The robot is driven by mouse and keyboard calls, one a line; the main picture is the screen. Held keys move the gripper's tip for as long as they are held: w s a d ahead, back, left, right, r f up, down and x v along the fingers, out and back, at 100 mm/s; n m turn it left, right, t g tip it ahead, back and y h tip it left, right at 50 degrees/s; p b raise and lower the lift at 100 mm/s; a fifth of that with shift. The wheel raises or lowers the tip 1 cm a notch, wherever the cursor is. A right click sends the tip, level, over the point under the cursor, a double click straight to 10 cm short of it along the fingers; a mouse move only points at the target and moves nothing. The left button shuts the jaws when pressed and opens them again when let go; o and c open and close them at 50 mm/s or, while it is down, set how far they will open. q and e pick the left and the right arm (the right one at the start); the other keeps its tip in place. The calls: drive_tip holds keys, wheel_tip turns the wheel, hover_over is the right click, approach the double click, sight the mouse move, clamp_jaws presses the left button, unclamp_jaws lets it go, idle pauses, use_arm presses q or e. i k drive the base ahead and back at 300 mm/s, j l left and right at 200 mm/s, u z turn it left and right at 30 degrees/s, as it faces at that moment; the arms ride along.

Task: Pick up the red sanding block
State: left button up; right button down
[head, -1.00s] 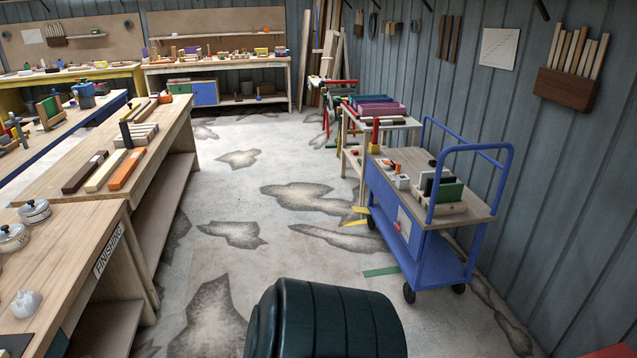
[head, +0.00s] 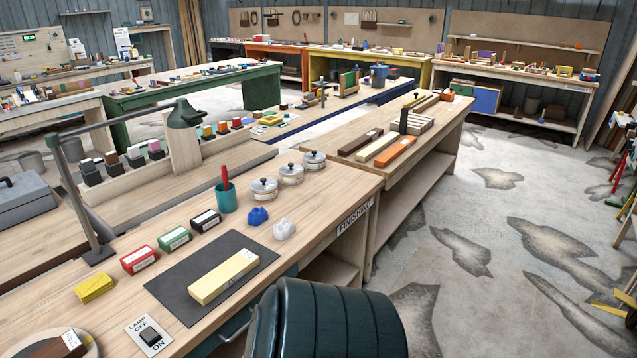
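The red sanding block (head: 139,259) has a white label on its front. It sits on the light wooden finishing bench (head: 330,190) at the left, between a yellow block (head: 94,287) and a green labelled block (head: 174,239). A black labelled block (head: 206,220) stands further along the same row. Nothing covers the red block. Neither of my grippers is in the head view.
A dark mat (head: 244,243) with a long yellow block (head: 224,277) lies in front of the row. A lamp switch plate (head: 149,335), a lamp post (head: 80,195), a teal cup (head: 226,197) and several lidded tins are nearby. Open floor (head: 500,220) lies to the right.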

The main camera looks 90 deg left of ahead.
sight(133, 263)
drive_tip(key=u, duration=3.95)
